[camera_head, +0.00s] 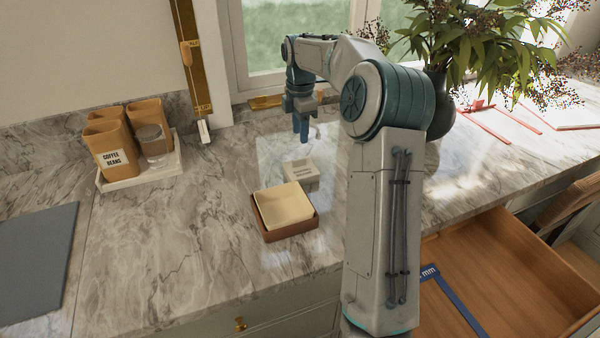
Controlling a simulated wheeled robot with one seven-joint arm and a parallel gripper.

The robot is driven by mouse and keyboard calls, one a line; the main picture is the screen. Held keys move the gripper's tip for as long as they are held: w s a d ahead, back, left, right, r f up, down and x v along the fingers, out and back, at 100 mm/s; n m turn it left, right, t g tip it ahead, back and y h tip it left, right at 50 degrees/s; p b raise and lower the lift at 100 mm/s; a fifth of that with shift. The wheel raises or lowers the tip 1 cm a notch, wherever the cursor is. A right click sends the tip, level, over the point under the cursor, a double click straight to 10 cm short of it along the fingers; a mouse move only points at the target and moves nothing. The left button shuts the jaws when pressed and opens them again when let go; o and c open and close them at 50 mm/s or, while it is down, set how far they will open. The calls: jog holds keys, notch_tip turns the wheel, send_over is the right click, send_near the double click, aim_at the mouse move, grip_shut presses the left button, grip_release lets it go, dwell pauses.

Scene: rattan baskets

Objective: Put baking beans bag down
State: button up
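A small pale box-like bag (301,174) with a dark printed label stands on the marble counter; the print is too small to read, so I cannot confirm it is the baking beans bag. My gripper (304,138) points down just above and behind it in the picture, with a visible gap between the fingertips and the bag. Nothing clearly shows between the fingers. They are too small and seen too much from the side to tell whether they are open or shut.
A cream container (284,206) sits in a brown basket (287,232) in front of the bag. A white tray (140,178) at left holds tan canisters, one labelled coffee beans (112,160), and a glass jar (152,143). A plant vase (437,112) and open drawer (500,280) are at right.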

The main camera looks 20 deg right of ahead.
aim_at(299, 159)
notch_tip(299, 159, down, 4)
jog(key=shift+r, duration=0.15)
jog(key=shift+w+f+p, duration=0.2)
jog(key=shift+f+p, duration=0.1)
jog(key=shift+f, duration=1.05)
jog(key=shift+w+f+p, duration=0.2)
jog(key=shift+f+p, duration=0.1)
jog(key=shift+f, duration=1.05)
jog(key=shift+c, duration=0.3)
grip_shut()
